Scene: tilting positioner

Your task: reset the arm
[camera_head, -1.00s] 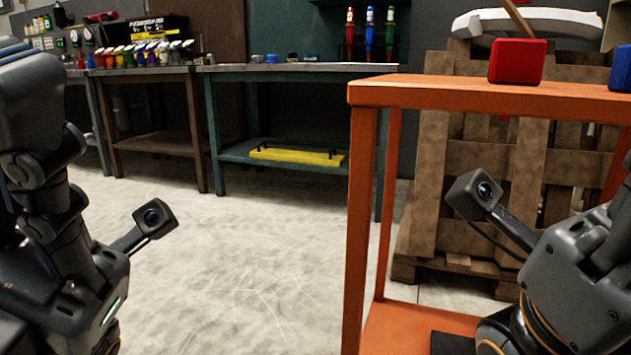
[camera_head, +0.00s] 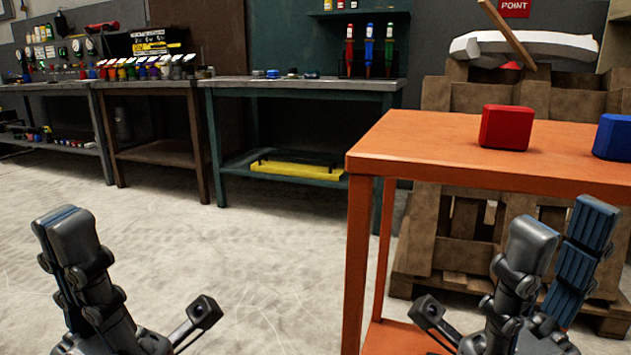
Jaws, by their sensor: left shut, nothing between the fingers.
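My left gripper (camera_head: 66,222) points up at the lower left, over the bare floor. Its dark fingers are together and hold nothing. My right gripper (camera_head: 562,222) points up at the lower right, in front of the orange table (camera_head: 420,150). Its two fingers stand apart, one showing a blue ribbed pad, with no object seen between them. Both wrists carry a small camera on a bracket. The lower arm links are cut off by the bottom edge.
A red block (camera_head: 506,128) and a blue block (camera_head: 614,136) sit on the orange table. Wooden pallets (camera_head: 460,215) stand behind it. A green workbench (camera_head: 225,140) with a yellow tray (camera_head: 297,170) on its shelf stands at the back. The middle floor is clear.

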